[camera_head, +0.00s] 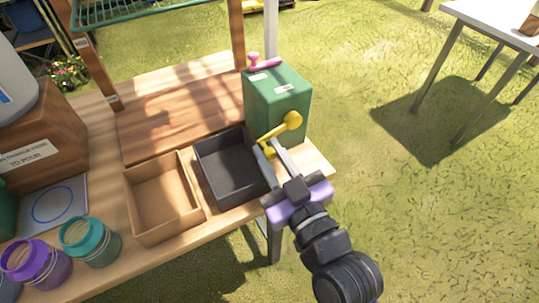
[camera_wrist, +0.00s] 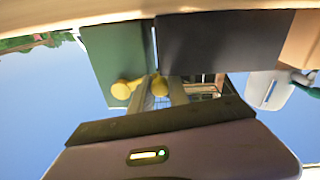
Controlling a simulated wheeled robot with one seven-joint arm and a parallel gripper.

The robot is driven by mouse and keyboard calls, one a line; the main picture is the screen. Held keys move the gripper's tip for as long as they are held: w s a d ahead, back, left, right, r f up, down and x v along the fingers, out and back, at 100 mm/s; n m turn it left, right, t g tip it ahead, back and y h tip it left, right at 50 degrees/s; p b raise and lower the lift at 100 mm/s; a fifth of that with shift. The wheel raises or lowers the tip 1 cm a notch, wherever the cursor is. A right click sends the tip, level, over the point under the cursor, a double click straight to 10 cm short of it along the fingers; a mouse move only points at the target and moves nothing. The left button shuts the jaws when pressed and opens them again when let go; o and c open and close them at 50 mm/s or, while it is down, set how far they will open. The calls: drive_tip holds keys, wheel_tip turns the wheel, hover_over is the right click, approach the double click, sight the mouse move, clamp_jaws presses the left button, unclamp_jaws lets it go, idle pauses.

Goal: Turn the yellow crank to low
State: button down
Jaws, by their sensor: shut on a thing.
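The yellow crank (camera_head: 282,128) is on the front of a green box (camera_head: 277,93) at the right end of the wooden table. Its round knob is up and to the right of its hub in the head view. My gripper (camera_head: 269,153) reaches in from the lower right, its fingers at the crank. In the wrist view my gripper (camera_wrist: 161,98) is shut on part of the yellow crank (camera_wrist: 126,88), with the knob out to the left of the fingers. The green box (camera_wrist: 112,50) is behind it. The low mark cannot be read.
A pink handle (camera_head: 264,63) is on top of the green box. A black tray (camera_head: 213,144) and an open cardboard box (camera_head: 140,191) stand to its left. Purple and teal jars (camera_head: 91,241) are at the front left.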

drive_tip(key=shift+f, duration=0.1)
drive_tip(key=c, duration=1.3)
unclamp_jaws()
drive_tip(key=shift+o, duration=0.2)
drive_tip(key=v, duration=0.7)
drive_tip(key=shift+s+d+b, duration=0.25)
drive_tip(key=shift+s+b, duration=0.1)
